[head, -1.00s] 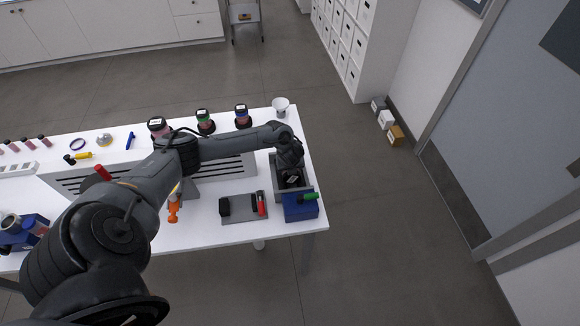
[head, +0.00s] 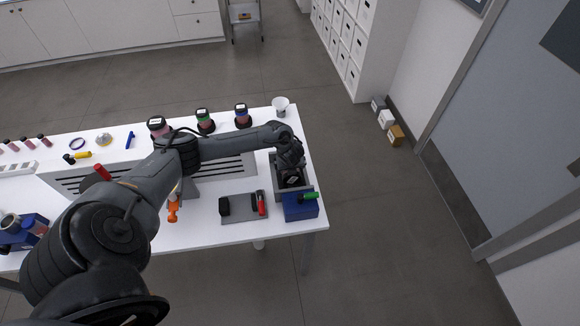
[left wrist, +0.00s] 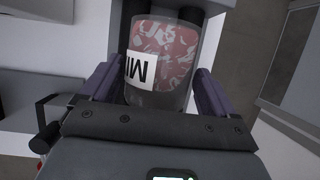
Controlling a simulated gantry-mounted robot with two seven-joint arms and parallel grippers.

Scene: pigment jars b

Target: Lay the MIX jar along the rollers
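The MIX jar (left wrist: 165,60) is a clear jar with mottled red contents and a white label, partly readable and inverted. In the left wrist view it lies lengthwise between two dark rollers (left wrist: 205,84) and appears to rest along them. My left gripper (left wrist: 153,90) has its purple fingers spread on either side of the jar, with gaps beside it, so it looks open. In the head view my left gripper (head: 291,164) is over the grey roller stand (head: 308,184) at the table's right end, mostly hiding the jar. My right gripper is not in view.
A blue box (head: 300,210) with a green handle stands in front of the stand. A grey tray (head: 238,214) with black and red items is to its left.

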